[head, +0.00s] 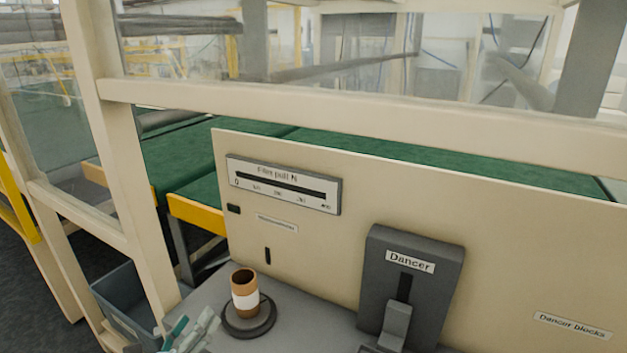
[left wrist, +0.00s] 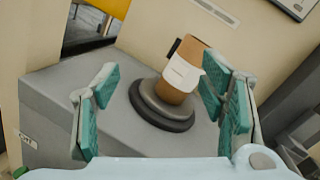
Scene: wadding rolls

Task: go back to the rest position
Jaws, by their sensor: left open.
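My left gripper (head: 190,333) is at the bottom left of the head view, in front of a brown roll with a white band (head: 245,292). The roll stands upright on a dark round base (head: 249,318). In the left wrist view the open, green-padded fingers of my left gripper (left wrist: 162,112) are spread apart with the roll (left wrist: 183,72) and its round base (left wrist: 160,108) beyond and between them. The gripper holds nothing. My right gripper is not in view.
A cream panel (head: 300,260) stands behind the grey worktop (head: 300,325). It carries a scale plate (head: 283,184) and a dark Dancer unit (head: 410,285). A grey bin (head: 122,300) is at the lower left. Cream frame posts rise at the left.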

